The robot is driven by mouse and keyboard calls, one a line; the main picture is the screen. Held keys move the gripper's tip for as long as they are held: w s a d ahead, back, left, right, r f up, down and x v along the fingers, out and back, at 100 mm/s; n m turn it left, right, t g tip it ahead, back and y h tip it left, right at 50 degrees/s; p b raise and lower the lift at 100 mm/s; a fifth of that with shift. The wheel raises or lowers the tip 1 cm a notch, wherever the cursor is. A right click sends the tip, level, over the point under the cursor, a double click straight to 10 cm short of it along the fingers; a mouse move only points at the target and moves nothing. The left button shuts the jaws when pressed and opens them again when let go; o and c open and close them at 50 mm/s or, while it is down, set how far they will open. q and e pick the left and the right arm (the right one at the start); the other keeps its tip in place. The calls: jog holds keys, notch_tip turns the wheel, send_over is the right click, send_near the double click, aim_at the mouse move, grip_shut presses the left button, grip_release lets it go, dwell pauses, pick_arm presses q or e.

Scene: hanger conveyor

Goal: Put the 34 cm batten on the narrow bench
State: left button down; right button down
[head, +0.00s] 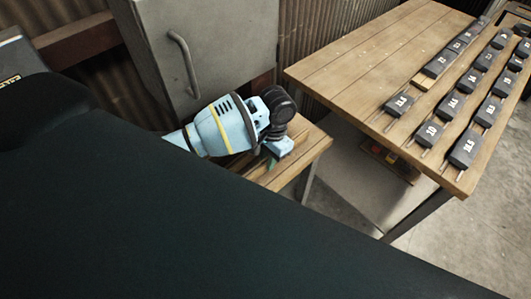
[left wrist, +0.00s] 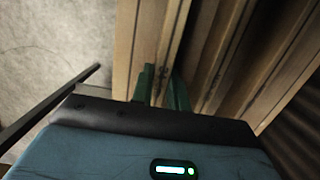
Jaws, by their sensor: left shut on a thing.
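My left gripper (head: 270,160) is low over the narrow bench (head: 312,148), a small slatted wooden surface beside the grey cabinet. In the left wrist view its green fingers (left wrist: 164,88) are shut on a pale wooden batten (left wrist: 162,45), which runs away between them, roughly along the bench boards. The batten lies close over the boards; I cannot tell whether it touches them. Its length cannot be read, and its near end is hidden by the gripper. In the head view the gripper and arm hide most of it. My right gripper is not in view.
A larger wooden table (head: 345,65) at the right carries rows of dark numbered blocks (head: 430,133). A grey cabinet (head: 185,60) with a handle stands behind the narrow bench. A gap with concrete floor separates bench and table.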

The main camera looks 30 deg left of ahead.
pick_arm(q)
jog(key=shift+f, duration=0.3)
jog(key=shift+s+d+r, duration=0.2)
jog(key=shift+s, duration=0.15)
jog(key=c, duration=1.4)
grip_release()
jog(key=shift+w+f, duration=0.15)
jog(key=shift+w, duration=0.05)
jog(key=shift+o, duration=0.2)
jog(key=shift+s, duration=0.1)
